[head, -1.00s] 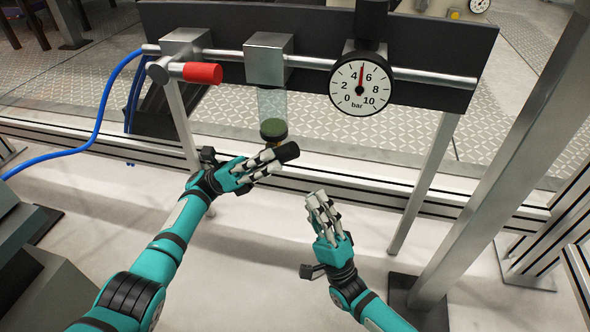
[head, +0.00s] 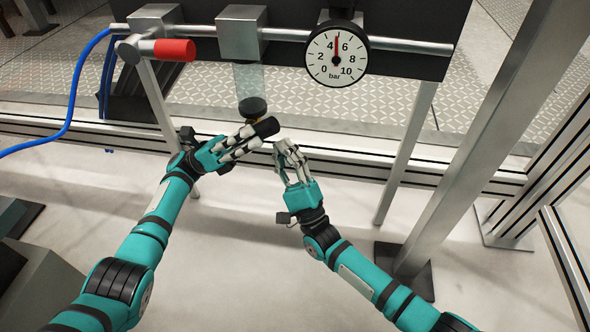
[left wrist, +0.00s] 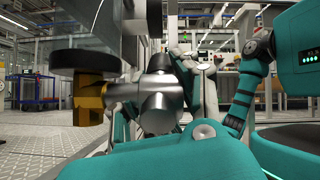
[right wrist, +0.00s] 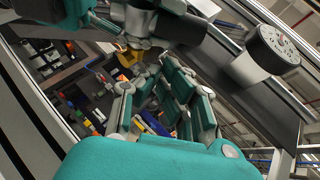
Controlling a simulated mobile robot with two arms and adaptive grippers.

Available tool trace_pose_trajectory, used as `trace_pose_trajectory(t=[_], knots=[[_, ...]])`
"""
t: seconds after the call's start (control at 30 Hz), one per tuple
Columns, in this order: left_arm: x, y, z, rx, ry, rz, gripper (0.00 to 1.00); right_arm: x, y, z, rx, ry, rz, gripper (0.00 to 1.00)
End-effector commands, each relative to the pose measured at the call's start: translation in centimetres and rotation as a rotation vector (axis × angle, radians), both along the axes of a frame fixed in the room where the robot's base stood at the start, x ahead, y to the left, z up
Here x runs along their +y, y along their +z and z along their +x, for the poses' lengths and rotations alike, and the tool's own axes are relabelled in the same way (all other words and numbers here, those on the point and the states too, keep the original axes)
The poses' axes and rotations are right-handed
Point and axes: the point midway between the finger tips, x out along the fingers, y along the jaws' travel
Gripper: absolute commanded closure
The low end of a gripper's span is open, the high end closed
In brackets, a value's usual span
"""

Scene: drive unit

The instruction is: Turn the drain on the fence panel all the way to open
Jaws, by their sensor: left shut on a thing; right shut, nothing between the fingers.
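My left gripper (head: 245,140) is shut on the drain's handle, whose black end (head: 266,127) sticks out past the fingers to the right. My right gripper (head: 290,155) is shut and empty, just right of and below that end. The fingers hide most of the drain in the head view.
A red-handled valve (head: 175,50) and a blue hose (head: 68,110) are on the left. A pressure gauge (head: 337,55) reading about 5 bar hangs on the right. A slanted metal post (head: 470,150) stands right of my right arm. Pale floor lies below.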

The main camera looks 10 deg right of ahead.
Motion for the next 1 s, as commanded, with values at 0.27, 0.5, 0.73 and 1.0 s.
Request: trace_pose_trajectory(t=[0.27, 0.5, 0.73, 1.0], knots=[[0.0, 0.1, 0.1, 0.001, 0.004, -0.001, 1.0, 1.4, 1.8, -0.2, 0.001, -0.001, -0.001, 1.0], [0.0, 0.1, 0.1, 0.001, 0.004, -0.001, 1.0, 1.4, 1.9, -0.2, 0.001, -0.001, -0.001, 1.0], [0.0, 0.1, 0.1, 0.001, 0.004, -0.001, 1.0, 1.8, 2.9, -0.4, -0.001, 0.0, 0.0, 1.0], [0.0, 0.1, 0.1, 0.002, 0.004, 0.002, 0.65, 2.0, 3.1, -0.4, -0.006, 0.003, 0.0, 1.0]])
